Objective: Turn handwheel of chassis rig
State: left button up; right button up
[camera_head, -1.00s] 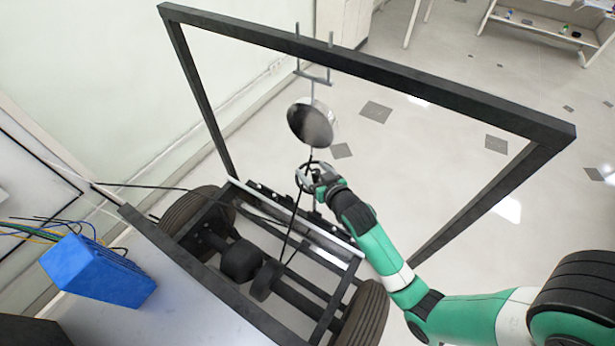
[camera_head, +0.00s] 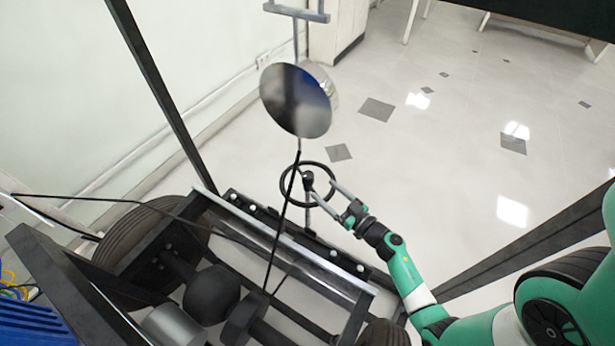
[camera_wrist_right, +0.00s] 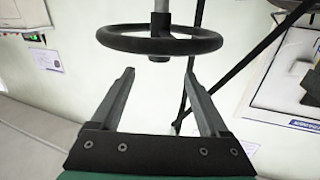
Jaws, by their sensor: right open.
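The black handwheel (camera_head: 308,181), a ring with a hub on a thin column, stands just behind the front bar of the chassis rig (camera_head: 285,240) in the head view. My right gripper (camera_head: 326,193) is open and empty at the wheel's right side, its fingers pointing at the rim. The head view does not show clearly whether the fingertips touch the rim. In the right wrist view, the handwheel (camera_wrist_right: 160,42) lies just beyond the two spread fingertips (camera_wrist_right: 160,73), with nothing between them. My left gripper is not in view.
A round mirror-like disc (camera_head: 297,100) hangs above the wheel on a thin rod. Dark frame posts (camera_head: 165,95) stand on the left, with another at right. A black cable (camera_head: 283,225) runs down beside the wheel. A blue box (camera_head: 35,325) is at lower left. Floor at right is open.

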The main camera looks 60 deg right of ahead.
aim_at(312, 178)
jog(key=b+x, duration=0.2)
jog(key=x, duration=0.6)
jog(key=shift+w+d+b, duration=0.15)
jog(key=shift+w+b, duration=0.1)
jog(key=shift+b, duration=0.15)
jog(key=shift+w+d, duration=0.2)
jog(key=shift+w, duration=0.1)
grip_shut()
dwell(0.5)
